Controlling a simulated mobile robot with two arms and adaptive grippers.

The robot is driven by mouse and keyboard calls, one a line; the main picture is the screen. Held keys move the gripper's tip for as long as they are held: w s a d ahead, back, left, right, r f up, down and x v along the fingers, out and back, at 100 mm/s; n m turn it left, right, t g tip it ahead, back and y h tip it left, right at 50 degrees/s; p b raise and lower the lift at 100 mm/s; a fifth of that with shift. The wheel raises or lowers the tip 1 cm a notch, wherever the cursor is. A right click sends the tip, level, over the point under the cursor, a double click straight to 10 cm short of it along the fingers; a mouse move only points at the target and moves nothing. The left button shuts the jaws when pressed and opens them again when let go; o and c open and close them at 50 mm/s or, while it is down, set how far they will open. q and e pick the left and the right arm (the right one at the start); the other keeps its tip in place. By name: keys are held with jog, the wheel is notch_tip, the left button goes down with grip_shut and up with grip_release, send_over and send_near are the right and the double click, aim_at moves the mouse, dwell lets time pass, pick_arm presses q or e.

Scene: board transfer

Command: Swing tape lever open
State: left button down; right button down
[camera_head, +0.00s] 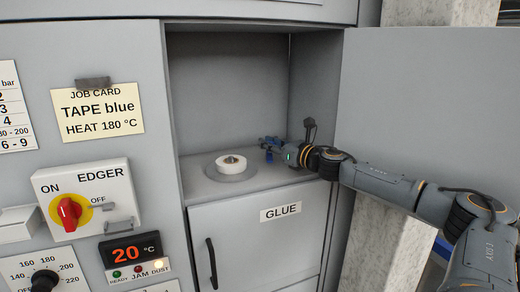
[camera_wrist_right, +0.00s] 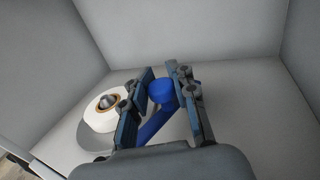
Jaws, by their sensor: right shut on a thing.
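A blue tape lever with a round knob (camera_wrist_right: 162,91) and a slanting arm (camera_wrist_right: 155,124) shows in the right wrist view. My right gripper (camera_head: 267,147) is inside the open compartment in the head view, to the right of the tape roll. Its fingers (camera_wrist_right: 163,98) stand on both sides of the blue knob, and it is shut on the lever. The white tape roll (camera_head: 231,163) sits on a grey round plate (camera_head: 231,178); it also shows in the right wrist view (camera_wrist_right: 100,118), left of the fingers. The lever is mostly hidden by the gripper in the head view. My left gripper is not in view.
The compartment has side walls and a back wall close around the gripper. Its open door (camera_head: 430,120) stands at the right, near my right arm. A GLUE door (camera_head: 255,240) with a black handle is below. The EDGER switch panel (camera_head: 85,198) is at the left.

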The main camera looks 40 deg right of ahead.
jog(key=shift+a+f+n+y, duration=0.1)
jog(key=shift+f+n+y, duration=0.2)
jog(key=shift+f+y, duration=0.2)
jog(key=c, duration=1.1)
grip_release()
jog(key=shift+s+r, duration=0.1)
jog(key=shift+r, duration=0.05)
jog(key=shift+o, duration=0.2)
jog(key=shift+s+r, duration=0.1)
jog(key=shift+r, duration=0.1)
jog(key=shift+r, duration=0.1)
